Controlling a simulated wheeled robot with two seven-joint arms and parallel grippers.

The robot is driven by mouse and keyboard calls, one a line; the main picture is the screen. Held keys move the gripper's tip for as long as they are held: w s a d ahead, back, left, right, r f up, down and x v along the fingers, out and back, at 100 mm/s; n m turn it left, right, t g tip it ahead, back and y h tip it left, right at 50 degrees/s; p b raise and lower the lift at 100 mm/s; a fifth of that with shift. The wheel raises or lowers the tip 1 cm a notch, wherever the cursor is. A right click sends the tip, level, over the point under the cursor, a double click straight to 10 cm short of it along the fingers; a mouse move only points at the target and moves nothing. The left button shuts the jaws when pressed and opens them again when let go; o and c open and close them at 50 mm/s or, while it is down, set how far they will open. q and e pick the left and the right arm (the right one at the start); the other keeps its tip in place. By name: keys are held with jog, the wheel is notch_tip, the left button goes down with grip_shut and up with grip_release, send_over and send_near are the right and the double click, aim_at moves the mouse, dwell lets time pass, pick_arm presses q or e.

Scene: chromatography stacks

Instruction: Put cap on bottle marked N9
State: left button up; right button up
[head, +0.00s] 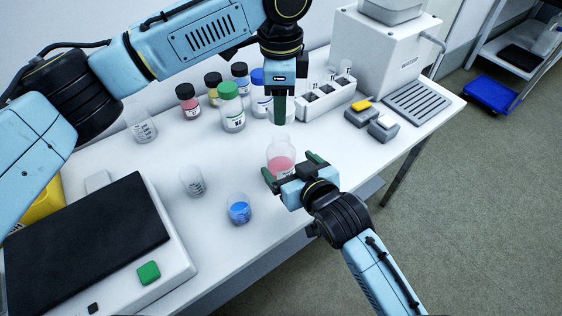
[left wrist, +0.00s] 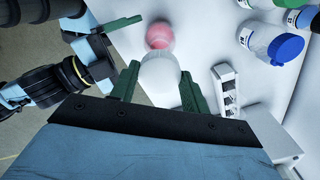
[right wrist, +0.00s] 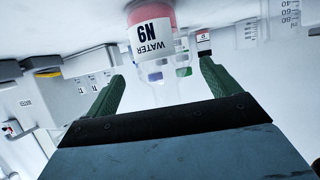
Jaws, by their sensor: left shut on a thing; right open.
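The bottle marked N9 (right wrist: 153,40), with a WATER label and pink liquid, stands upright and uncapped near the table's front edge; it also shows in the head view (head: 281,163). My left gripper (head: 280,110) points down above it, shut on a pale, whitish cap (left wrist: 160,76) that hides part of the bottle in the left wrist view. In the head view the cap is hard to make out. My right gripper (right wrist: 160,85) is open, low beside the bottle, its fingers to either side with gaps; it shows in the head view too (head: 290,172).
Several capped bottles, including a green-capped one (head: 231,108), stand behind to the left. A white rack (head: 325,97) and a white machine (head: 385,50) stand at the back right. Beakers (head: 193,181) and a blue-filled cup (head: 239,209) stand at left.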

jog(key=shift+x, duration=2.65)
jog(key=c, duration=1.5)
pick_arm(q)
jog(key=shift+f, duration=2.5)
pick_arm(e)
jog(key=shift+o, duration=0.2)
pick_arm(q)
jog(key=shift+f, duration=0.1)
jog(key=shift+f, duration=0.8)
jog(key=shift+f, duration=0.55)
